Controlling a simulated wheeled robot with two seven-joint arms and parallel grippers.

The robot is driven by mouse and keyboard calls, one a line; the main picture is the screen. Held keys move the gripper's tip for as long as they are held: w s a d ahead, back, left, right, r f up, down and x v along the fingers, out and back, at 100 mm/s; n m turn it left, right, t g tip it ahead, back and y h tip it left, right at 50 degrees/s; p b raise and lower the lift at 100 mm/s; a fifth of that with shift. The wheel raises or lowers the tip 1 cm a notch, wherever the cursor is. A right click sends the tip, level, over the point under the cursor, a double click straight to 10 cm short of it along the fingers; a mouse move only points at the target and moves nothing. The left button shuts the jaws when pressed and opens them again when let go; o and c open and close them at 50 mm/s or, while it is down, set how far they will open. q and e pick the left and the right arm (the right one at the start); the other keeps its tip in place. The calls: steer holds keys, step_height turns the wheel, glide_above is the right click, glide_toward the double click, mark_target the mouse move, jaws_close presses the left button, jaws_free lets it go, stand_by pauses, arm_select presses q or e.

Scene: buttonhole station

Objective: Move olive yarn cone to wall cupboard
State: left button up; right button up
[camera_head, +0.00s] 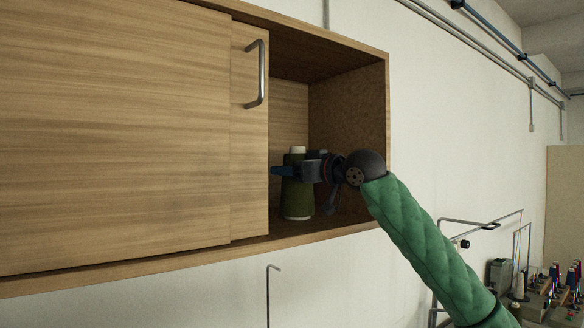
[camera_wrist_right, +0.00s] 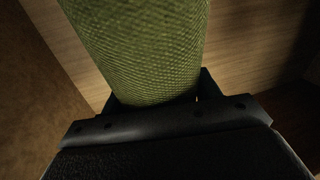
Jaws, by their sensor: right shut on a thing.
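The olive yarn cone (camera_head: 297,201) is upright inside the open right part of the wooden wall cupboard (camera_head: 340,237), at or just above its floor; I cannot tell if it touches. Its pale top shows above the gripper. My right gripper (camera_head: 285,171) reaches in from the right and is shut on the cone at its upper part. In the right wrist view the cone (camera_wrist_right: 140,50) fills the upper middle, between the fingers of the gripper (camera_wrist_right: 155,100). My left gripper is not in view.
A sliding door (camera_head: 110,130) with a metal handle (camera_head: 261,75) covers the cupboard's left part, close beside the cone. The cupboard's right side wall (camera_head: 350,120) stands near my wrist. Machines with thread spools (camera_head: 560,285) are at lower right. A thin metal hook rod (camera_head: 268,295) stands below.

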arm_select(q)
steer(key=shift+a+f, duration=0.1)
arm_select(e)
steer(key=shift+s+d+f, duration=0.1)
steer(key=shift+s+d, duration=0.05)
steer(key=o, duration=1.1)
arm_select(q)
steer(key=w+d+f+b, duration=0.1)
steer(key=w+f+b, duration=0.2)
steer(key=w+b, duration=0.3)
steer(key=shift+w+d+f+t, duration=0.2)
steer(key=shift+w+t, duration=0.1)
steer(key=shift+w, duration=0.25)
arm_select(e)
steer(key=shift+r+v, duration=0.2)
steer(key=shift+v, duration=5.75)
